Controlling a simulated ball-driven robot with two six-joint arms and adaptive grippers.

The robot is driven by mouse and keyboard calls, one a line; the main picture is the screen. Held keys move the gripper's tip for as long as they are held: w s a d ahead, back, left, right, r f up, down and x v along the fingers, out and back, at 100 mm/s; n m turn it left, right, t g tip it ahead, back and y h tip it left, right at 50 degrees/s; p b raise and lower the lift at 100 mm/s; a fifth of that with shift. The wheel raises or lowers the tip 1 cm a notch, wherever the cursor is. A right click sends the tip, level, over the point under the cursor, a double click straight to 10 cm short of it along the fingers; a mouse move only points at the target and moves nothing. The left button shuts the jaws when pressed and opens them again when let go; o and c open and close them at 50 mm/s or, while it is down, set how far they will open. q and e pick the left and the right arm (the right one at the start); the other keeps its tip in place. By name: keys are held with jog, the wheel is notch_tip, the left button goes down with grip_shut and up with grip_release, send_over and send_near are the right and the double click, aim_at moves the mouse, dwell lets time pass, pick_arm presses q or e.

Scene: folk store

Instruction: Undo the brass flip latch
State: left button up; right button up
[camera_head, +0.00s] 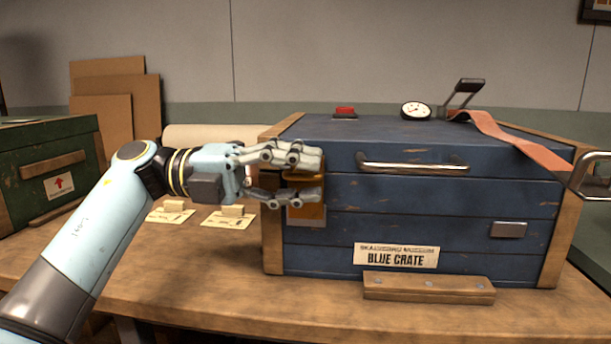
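The blue crate (450,230) stands on the wooden bench, with a paper label reading BLUE CRATE. The brass latch (312,212) is on the left part of its front face. Its lower part shows below my fingers; the rest is mostly hidden. My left gripper (318,177) reaches in from the left, level with the upper part of the latch. Its two fingers are parted, one above the other, with a brass-brown part showing between them. I cannot tell whether they touch it. My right gripper is not in view.
A bar handle (412,164) and a small metal plate (508,230) are on the crate's front. A red button (345,112), a gauge (415,110) and an orange strap (515,142) are on top. A wooden block (428,287) lies in front. A green crate (45,150) stands left.

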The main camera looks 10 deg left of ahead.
pick_arm(q)
jog(key=shift+d, duration=0.35)
grip_shut()
